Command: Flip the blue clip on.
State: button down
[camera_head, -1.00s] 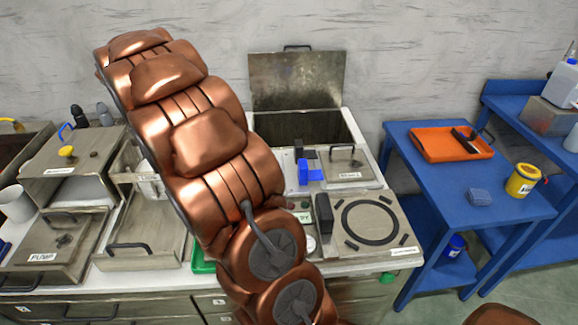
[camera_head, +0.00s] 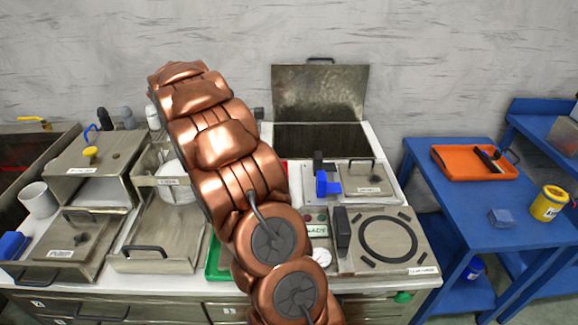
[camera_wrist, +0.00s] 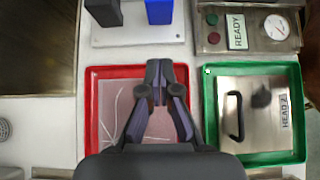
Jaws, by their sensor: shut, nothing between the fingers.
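The blue clip (camera_head: 327,184) stands beside a black upright block (camera_head: 318,163) at the left side of a flat metal plate. In the wrist view, part of the blue clip (camera_wrist: 159,11) shows at the top edge, to the right of the black block (camera_wrist: 103,12). Whether the clip is flipped on is unclear. My gripper (camera_wrist: 158,76) is shut and empty over the red tray (camera_wrist: 92,120), apart from the clip. In the head view my arm hides my gripper and most of the red tray.
The green tray (camera_wrist: 207,140) holds a plate marked HEAD 2. A READY panel (camera_wrist: 237,32) with a gauge lies above it in the wrist view. In the head view a raised metal lid (camera_head: 320,93) stands behind. Another blue part (camera_head: 13,245) is at far left.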

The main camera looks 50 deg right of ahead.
aim_at(317, 181)
jog(key=p+x, duration=0.1)
jog(key=x, duration=0.8)
jog(key=shift+s+f, duration=0.1)
jog(key=shift+s, duration=0.05)
jog(key=shift+s+d+p, duration=0.5)
jog(key=shift+s+d, duration=0.25)
jog(key=shift+s, duration=0.2)
jog(key=shift+s+d, duration=0.5)
jog(key=shift+s, duration=0.05)
